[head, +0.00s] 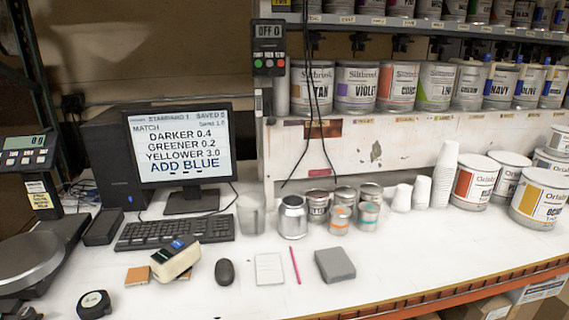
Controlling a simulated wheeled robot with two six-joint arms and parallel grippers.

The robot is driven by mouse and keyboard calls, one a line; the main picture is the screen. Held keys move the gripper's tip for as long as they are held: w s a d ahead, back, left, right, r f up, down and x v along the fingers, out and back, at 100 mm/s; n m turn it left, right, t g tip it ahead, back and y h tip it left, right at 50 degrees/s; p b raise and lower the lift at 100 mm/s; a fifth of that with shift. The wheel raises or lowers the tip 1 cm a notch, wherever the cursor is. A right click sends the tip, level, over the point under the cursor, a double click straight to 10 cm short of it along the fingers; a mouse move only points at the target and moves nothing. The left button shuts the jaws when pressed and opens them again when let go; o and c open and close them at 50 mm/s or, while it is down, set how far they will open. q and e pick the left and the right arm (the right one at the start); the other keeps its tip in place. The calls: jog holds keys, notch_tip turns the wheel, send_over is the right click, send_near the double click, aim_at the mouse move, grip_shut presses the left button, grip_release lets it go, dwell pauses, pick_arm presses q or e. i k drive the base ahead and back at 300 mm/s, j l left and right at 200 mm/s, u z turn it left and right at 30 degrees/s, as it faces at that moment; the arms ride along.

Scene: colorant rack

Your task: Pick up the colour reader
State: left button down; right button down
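A cream handheld device with a dark blue-black top (175,261), which looks like the colour reader, lies on the white bench in front of the keyboard. It is angled, and nothing covers it. Neither of my grippers shows in the head view.
An orange square (138,275) lies left of the device and a black mouse (224,272) to its right. The keyboard (175,232) and monitor (180,148) stand behind. A round black item (94,304) and a scale (38,250) are at left. A grey block (335,265) lies right; the bench's right front is clear.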

aim_at(169, 263)
jog(key=i+j, duration=0.2)
jog(key=j, duration=0.15)
jog(key=i+j, duration=0.2)
jog(key=j, duration=0.2)
jog(key=i+j, duration=0.2)
jog(key=j, duration=0.15)
jog(key=i+j, duration=0.2)
jog(key=j, duration=0.2)
jog(key=i+j, duration=0.2)
jog(key=j, duration=0.15)
